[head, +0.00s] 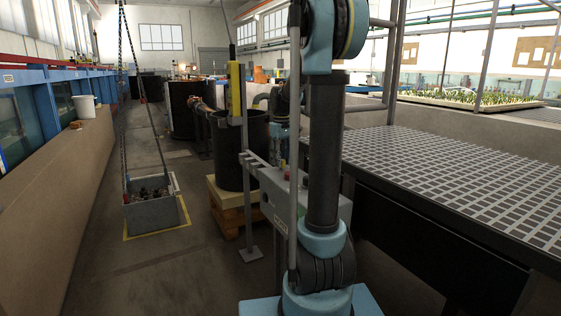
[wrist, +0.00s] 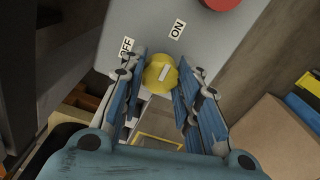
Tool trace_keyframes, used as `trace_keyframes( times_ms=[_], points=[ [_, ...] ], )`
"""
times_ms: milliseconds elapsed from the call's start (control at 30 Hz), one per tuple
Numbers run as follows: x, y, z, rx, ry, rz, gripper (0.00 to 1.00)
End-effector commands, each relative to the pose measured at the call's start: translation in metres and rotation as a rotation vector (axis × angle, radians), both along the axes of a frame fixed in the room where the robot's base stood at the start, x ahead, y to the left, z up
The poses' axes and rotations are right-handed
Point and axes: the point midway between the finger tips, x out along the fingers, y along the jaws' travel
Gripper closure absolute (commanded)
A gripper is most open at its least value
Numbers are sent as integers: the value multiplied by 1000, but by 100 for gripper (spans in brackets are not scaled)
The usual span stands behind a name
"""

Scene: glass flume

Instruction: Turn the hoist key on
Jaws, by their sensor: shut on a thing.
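The hoist key is a round yellow knob (wrist: 153,84) with a white bar across its face, on a grey panel (wrist: 163,18) in the wrist view. My gripper (wrist: 161,74) is shut on it, with a blue-and-grey finger on each side. An OFF label (wrist: 127,47) is up and left of the knob, and an ON label (wrist: 177,30) is up and right. The white bar leans up and right, closer in line with ON than with OFF. In the head view my arm stands in front, and I cannot make out the gripper or the key.
A red round button (wrist: 221,2) is above the key. A cardboard-brown box (wrist: 272,140) is at right. In the head view, a grey bin (head: 151,214) hangs on chains over a yellow floor outline. A grated platform (head: 455,185) is at right; the left aisle floor is open.

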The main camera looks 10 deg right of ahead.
Motion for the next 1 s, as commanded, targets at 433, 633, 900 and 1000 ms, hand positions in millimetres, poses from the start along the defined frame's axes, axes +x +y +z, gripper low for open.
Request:
trace_keyframes(
  times_ms=[433, 633, 900, 1000],
  points=[
    [3, 0, 1, 0, -4, 0, 50],
    [3, 0, 4, 0, -4, 0, 50],
    [2, 0, 37, 0, -2, 0, 49],
    [1, 0, 55, 0, -1, 0, 49]
  ],
)
